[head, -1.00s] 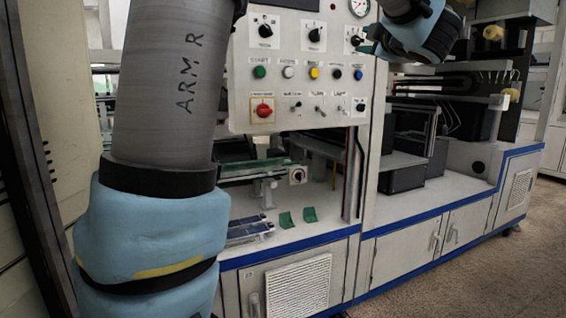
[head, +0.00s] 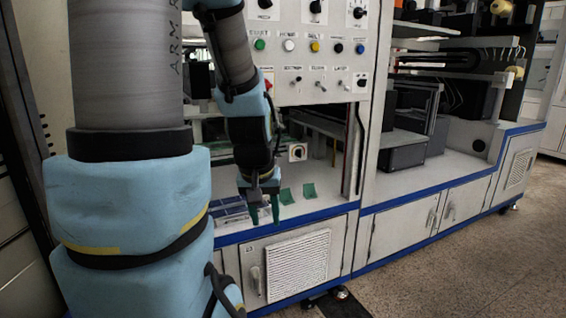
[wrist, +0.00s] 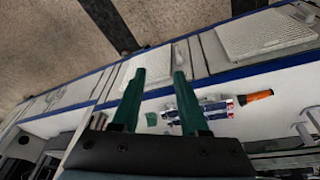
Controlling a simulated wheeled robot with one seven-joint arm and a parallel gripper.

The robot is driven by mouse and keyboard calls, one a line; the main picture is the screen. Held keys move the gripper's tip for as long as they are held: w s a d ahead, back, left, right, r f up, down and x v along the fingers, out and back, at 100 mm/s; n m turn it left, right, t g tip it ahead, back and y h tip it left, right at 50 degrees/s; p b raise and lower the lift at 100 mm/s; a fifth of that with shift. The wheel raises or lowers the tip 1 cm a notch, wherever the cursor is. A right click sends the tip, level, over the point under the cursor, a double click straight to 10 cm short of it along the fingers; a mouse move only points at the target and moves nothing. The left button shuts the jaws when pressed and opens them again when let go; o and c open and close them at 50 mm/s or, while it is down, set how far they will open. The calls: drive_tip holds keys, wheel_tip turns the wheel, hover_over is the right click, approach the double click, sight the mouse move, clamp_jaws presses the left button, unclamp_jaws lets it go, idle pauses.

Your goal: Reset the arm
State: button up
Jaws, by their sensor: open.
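My gripper (head: 264,212) hangs at the end of my blue and grey arm in the head view, fingers pointing down. It is in front of the left machine's work ledge. In the wrist view its two green fingers (wrist: 159,76) stand apart, with nothing between them. Part of my arm fills the left of the head view and hides what is behind it.
Two small green pieces, one left (head: 286,196) and one right (head: 309,190), lie on the ledge beside dark blue panels (head: 230,208). An orange-tipped tool (wrist: 258,96) shows in the wrist view. The control panel (head: 318,55) is above; open floor (head: 460,260) lies right.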

drive_tip(key=s+a+g+p, duration=0.2)
drive_tip(key=s+a, duration=0.1)
drive_tip(key=s, duration=0.2)
wheel_tip(320, 180, up, 15)
drive_tip(key=p, duration=1.5)
drive_tip(key=shift+w+r+y, duration=0.2)
drive_tip(key=shift+w+y, duration=0.1)
drive_tip(key=shift+w, duration=0.1)
drive_tip(key=shift+d, duration=0.1)
